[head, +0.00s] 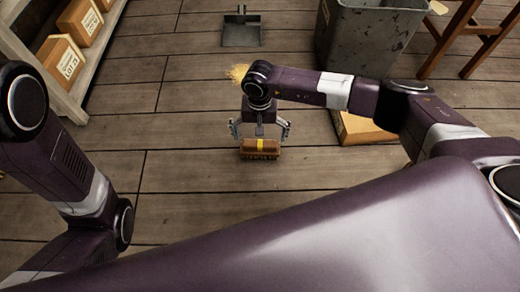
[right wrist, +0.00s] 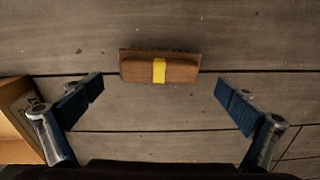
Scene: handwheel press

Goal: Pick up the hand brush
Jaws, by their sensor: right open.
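The hand brush (head: 260,147) lies on the plank floor in the middle of the head view. It has a brown wooden back with a yellow band around its middle and bristles along its lower edge. It also shows at the top centre of the right wrist view (right wrist: 160,67). My right gripper (head: 260,130) is open and empty above the brush, with one finger toward each end of it. In the right wrist view its fingers (right wrist: 160,92) stand wide apart, clear of the brush on both sides. My left arm shows at the left, but its gripper is out of view.
A grey dustpan (head: 241,30) lies on the floor at the back. A grey bin (head: 365,35) stands at the back right beside a wooden stool (head: 465,30). A cardboard box (head: 360,130) and a yellow pile (head: 238,73) are near my right arm. A shelf with boxes (head: 62,60) is at left.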

